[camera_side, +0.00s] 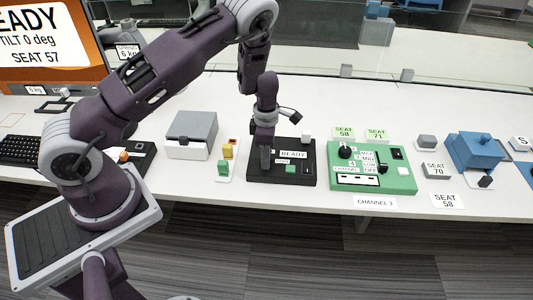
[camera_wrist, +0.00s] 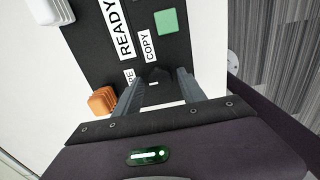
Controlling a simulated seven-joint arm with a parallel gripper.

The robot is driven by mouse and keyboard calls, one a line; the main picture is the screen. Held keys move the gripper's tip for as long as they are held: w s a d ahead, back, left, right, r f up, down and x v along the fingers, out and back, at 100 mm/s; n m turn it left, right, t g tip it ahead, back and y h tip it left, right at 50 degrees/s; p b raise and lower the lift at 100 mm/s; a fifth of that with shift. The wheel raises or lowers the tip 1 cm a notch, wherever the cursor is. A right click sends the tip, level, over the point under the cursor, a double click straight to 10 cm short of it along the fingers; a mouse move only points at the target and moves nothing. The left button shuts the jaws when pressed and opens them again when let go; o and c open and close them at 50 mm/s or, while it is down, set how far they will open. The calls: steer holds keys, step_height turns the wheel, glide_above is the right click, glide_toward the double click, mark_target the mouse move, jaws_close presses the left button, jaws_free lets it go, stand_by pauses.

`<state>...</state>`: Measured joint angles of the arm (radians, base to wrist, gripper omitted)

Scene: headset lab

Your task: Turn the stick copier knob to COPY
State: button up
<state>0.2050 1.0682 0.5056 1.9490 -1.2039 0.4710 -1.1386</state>
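The stick copier (camera_side: 309,176) is a black flat box with a READY label, below my gripper in the side view. In the wrist view its black top (camera_wrist: 190,40) shows the READY label (camera_wrist: 125,25), a COPY label (camera_wrist: 148,45) and a partly hidden label ending in "PE" (camera_wrist: 129,76). The dark knob (camera_wrist: 154,73) with a small white mark is beside these labels, between my fingertips. My gripper (camera_wrist: 160,78) is open, its fingers apart on either side of the knob. It also shows in the side view (camera_side: 265,158). Contact is not clear, and the knob's exact setting is hard to read.
A green panel with knobs (camera_side: 400,184) stands to the right. A grey-lidded box (camera_side: 190,135) and coloured blocks (camera_side: 227,152) are left. The table's front edge is close.

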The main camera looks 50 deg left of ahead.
jaws_close()
steer(key=shift+m, duration=0.3)
steer(key=m, duration=0.6)
steer(key=shift+m, duration=0.4)
steer(key=m, duration=0.6)
steer(key=shift+m, duration=0.3)
steer(key=shift+o, duration=1.5)
jaws_free()
